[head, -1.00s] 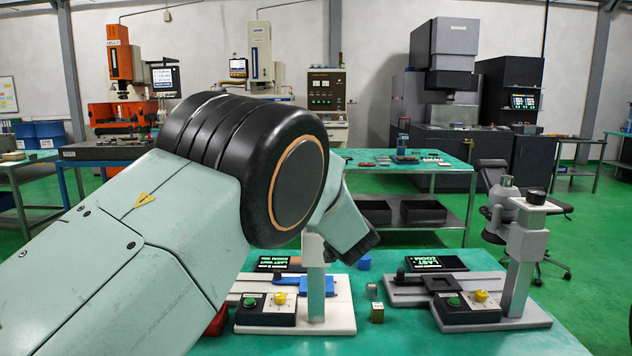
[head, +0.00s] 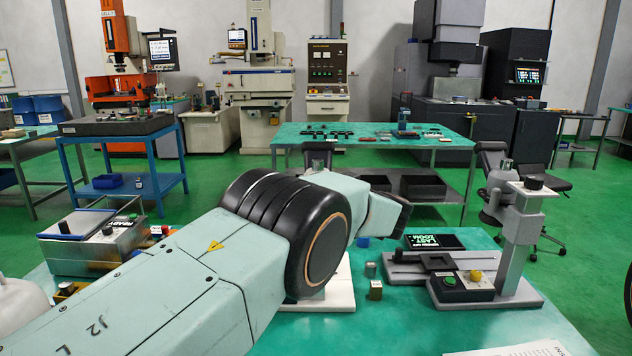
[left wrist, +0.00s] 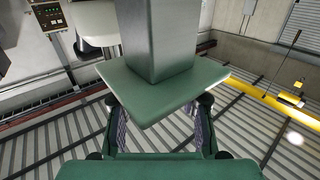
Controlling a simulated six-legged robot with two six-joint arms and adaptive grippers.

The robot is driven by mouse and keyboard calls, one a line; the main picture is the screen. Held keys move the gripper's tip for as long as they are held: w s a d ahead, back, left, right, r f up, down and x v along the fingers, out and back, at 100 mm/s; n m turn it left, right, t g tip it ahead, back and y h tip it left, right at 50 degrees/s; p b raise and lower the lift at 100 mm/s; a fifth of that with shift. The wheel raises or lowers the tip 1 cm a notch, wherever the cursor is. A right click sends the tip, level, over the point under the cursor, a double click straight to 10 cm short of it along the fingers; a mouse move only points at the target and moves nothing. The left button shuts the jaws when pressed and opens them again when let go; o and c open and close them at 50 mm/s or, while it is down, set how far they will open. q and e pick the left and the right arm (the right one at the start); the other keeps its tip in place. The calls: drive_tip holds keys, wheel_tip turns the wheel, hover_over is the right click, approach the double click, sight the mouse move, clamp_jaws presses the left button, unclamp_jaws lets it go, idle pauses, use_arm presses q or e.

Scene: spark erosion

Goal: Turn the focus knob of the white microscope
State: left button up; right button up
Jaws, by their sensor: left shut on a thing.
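The white microscope is mostly hidden behind my left arm in the head view; a strip of its white base (head: 325,300) shows below the arm. Its focus knob is hidden. My left arm reaches across from the left, with its wrist over the microscope. In the left wrist view, my left gripper (left wrist: 160,128) has a finger on each side behind a green plate under a metal column. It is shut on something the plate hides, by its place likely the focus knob. My right gripper is not in view.
A grey microscope (head: 516,240) stands on the green table to the right, with a black control box (head: 461,286) on its base. A grey case (head: 88,240) stands at the left. Paper (head: 515,350) lies at the front.

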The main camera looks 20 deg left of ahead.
sight(317, 175)
use_arm(q)
drive_tip(key=shift+d+r, duration=0.1)
drive_tip(key=shift+r, duration=0.05)
idle(0.5)
drive_tip(key=o, duration=1.1)
drive_tip(key=shift+s+d+r, duration=0.1)
drive_tip(key=shift+d, duration=0.05)
drive_tip(key=shift+o, duration=0.6)
drive_tip(key=shift+a, duration=0.2)
wheel_tip(317, 175, up, 10)
drive_tip(key=shift+f, duration=0.1)
